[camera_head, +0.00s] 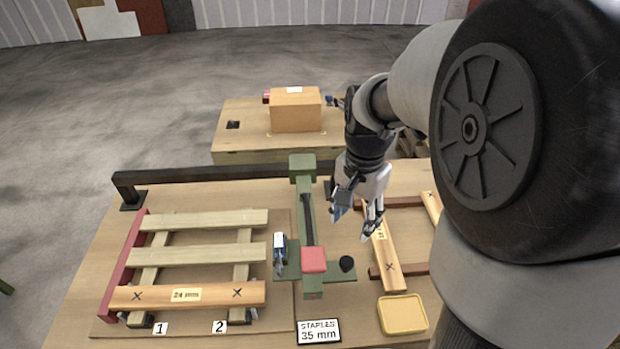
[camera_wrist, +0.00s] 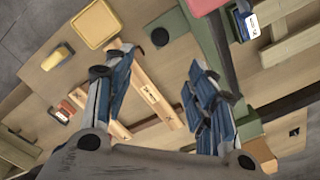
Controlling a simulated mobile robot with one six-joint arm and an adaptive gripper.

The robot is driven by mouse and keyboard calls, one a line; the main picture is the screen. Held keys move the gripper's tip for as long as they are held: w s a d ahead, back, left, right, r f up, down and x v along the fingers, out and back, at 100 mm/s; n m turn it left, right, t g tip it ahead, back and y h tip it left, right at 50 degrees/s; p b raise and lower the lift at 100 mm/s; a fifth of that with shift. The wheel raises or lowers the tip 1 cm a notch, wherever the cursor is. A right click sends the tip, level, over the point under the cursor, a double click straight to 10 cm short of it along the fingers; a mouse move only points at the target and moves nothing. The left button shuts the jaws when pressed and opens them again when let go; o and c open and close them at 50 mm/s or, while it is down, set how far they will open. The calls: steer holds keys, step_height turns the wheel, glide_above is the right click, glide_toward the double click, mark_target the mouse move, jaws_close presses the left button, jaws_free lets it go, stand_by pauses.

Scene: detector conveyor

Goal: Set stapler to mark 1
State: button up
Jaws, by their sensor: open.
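The stapler seems to be the green arm (camera_head: 306,230) that reaches forward from a dark rail at the back. It has a red pad (camera_head: 314,259) and a black knob (camera_head: 346,263) at its front, and a blue-and-white unit (camera_head: 280,253) on its left side. Mark 1 (camera_head: 160,328) and mark 2 (camera_head: 220,326) are labels at the pallet's front edge; the stapler stands right of both. My gripper (camera_head: 356,217) is open and empty, right of the green arm and above the table. In the wrist view the open fingers (camera_wrist: 160,62) straddle a view of planks beyond, with the green arm (camera_wrist: 218,50) behind the right finger.
A slatted pallet (camera_head: 205,252) fills the left, its front plank labelled 24 mm. A sign (camera_head: 318,331) reads STAPLES 35 mm. Planks (camera_head: 385,255) and a yellow tray (camera_head: 403,314) lie right. The dark rail (camera_head: 220,174) spans the back; a cardboard box (camera_head: 296,109) stands beyond.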

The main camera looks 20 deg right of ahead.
mark_target(347, 261)
step_height(347, 261, down, 16)
steer(key=b, duration=0.5)
steer(key=shift+c, duration=0.5)
jaws_close()
